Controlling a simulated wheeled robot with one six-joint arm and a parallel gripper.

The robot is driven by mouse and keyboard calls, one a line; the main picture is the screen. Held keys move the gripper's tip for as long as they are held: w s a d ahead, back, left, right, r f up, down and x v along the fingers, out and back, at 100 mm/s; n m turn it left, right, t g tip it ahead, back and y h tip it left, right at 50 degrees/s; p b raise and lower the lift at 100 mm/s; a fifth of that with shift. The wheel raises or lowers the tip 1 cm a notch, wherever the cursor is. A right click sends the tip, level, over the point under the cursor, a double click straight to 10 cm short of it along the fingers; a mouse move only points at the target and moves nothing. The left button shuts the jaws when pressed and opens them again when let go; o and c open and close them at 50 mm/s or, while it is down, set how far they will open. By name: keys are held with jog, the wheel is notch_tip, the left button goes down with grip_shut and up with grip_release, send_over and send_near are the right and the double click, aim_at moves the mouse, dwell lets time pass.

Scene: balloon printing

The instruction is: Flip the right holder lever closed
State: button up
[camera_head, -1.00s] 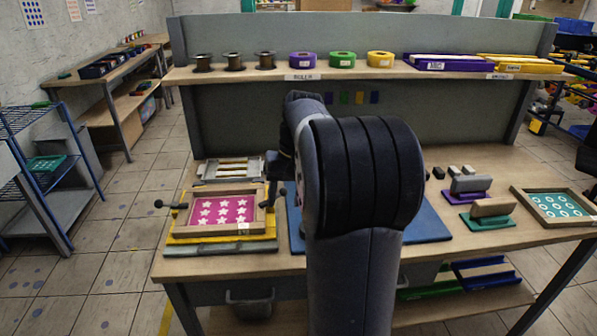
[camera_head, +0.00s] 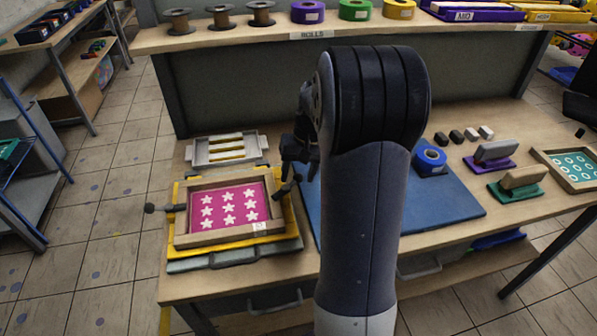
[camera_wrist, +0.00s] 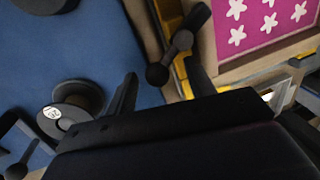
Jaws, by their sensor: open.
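The printing frame (camera_head: 180,237) holds a pink screen with white stars (camera_head: 229,208) on the left of the bench. Its right holder lever (camera_head: 284,189) is dark and sticks out at the frame's right side. In the wrist view the lever's round black knob (camera_wrist: 157,75) lies between my gripper's fingertips, with a gap on each side. My gripper (camera_wrist: 160,85) is open and empty. In the head view my gripper (camera_head: 300,150) is just above the right lever, partly hidden by my arm. The left holder lever (camera_head: 151,208) points outward to the left.
A dark spool (camera_wrist: 75,110) is near my gripper in the wrist view. A grey tray (camera_head: 226,149) stands behind the frame. Squeegees (camera_head: 520,182) stand at the right.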

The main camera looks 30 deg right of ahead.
jog(key=c, duration=1)
jog(key=shift+s, duration=0.15)
jog(key=s+m, duration=0.1)
jog(key=m, duration=0.1)
jog(key=shift+m, duration=0.4)
jog(key=shift+s+f+m+t, duration=0.1)
jog(key=shift+s+m+t, duration=0.2)
jog(key=shift+m, duration=0.55)
jog(key=shift+s+m+t, duration=0.1)
jog(key=shift+s+m, duration=0.3)
jog(key=shift+m, duration=0.45)
jog(key=o, duration=1)
jog(key=shift+a+h, duration=0.1)
jog(key=shift+h, duration=0.2)
